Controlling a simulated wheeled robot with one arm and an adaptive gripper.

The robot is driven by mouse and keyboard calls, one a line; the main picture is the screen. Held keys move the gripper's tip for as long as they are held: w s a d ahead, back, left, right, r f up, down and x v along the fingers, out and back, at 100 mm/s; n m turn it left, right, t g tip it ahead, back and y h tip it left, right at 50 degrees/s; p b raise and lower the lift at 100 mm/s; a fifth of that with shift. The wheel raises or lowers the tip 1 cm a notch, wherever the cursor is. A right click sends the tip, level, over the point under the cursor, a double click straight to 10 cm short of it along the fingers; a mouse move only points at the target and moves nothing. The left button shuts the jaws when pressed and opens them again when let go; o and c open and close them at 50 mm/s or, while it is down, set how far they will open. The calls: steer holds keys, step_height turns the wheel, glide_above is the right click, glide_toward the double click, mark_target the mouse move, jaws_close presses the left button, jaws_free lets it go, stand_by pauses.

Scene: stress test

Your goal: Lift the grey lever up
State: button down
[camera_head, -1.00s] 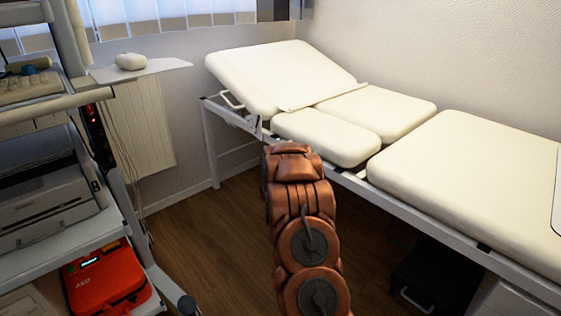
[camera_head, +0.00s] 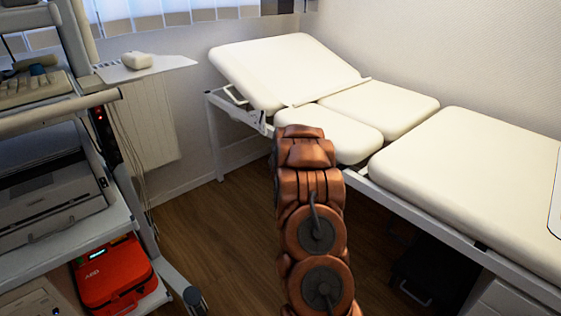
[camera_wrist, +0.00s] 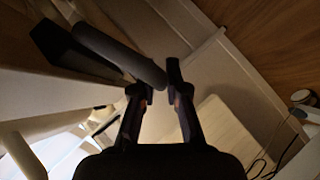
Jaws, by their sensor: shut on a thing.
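In the wrist view the lever (camera_wrist: 118,53) is a dark, rounded bar running from the upper left to the middle. Its end lies between the fingertips of my gripper (camera_wrist: 158,82), which is shut on it. In the head view my copper-coloured arm hides the gripper and the lever. The arm reaches to the near side of the cream examination couch (camera_head: 285,75), by its white metal frame (camera_head: 213,140).
A cart (camera_head: 150,235) with equipment and a red AED case (camera_head: 115,274) stands close on the left. A radiator (camera_head: 150,120) is behind it. Wooden floor (camera_head: 225,220) is clear between cart and couch. A dark object (camera_head: 432,275) sits under the couch.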

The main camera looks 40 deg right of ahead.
steer(key=c, duration=1.2)
jaws_free()
steer(key=shift+v, duration=6)
